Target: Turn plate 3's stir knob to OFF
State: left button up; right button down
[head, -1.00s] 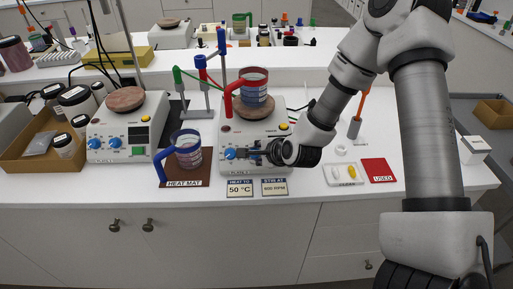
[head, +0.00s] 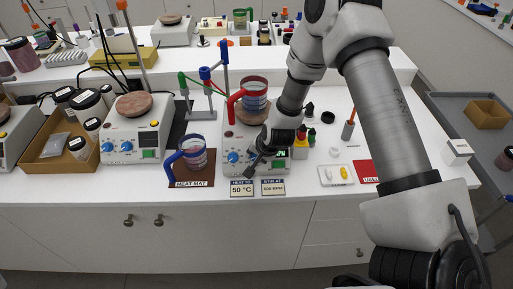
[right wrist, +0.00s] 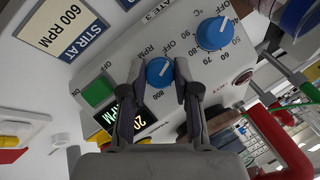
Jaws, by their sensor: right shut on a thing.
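Plate 3 (head: 231,141) is a white hotplate at the middle of the table, a red-handled beaker (head: 254,97) on its top. Its blue stir knob (right wrist: 159,72), marked RPM and OFF, sits on the sloping front panel between the fingertips of my right gripper (right wrist: 160,68), which is shut on it. In the head view my right gripper (head: 252,165) reaches down to the panel and hides the stir knob. The blue °C knob (right wrist: 213,33) is beside it, clear of the fingers. The display (right wrist: 127,117) is partly covered by a finger; "20" and RPM show. My left gripper is out of view.
A green switch (right wrist: 97,92) is close to one finger. A blue-handled beaker (head: 192,155) stands on the brown heat mat (head: 207,183) left of the plate. Cards (head: 241,188) lie in front.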

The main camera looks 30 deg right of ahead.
jog(key=shift+r+n+g+h+p, duration=0.25)
jog(key=shift+n+p, duration=0.55)
jog(key=shift+p, duration=0.45)
jog(key=shift+f+n+p, duration=0.25)
jog(key=shift+n+p, duration=0.05)
jog(key=shift+p, duration=0.25)
jog(key=shift+g, duration=0.25)
jog(key=c, duration=1.1)
grip_release()
jog(key=shift+o, duration=1.3)
jog(key=shift+w, duration=0.1)
jog(key=v, duration=1.2)
jog(key=shift+a, duration=0.2)
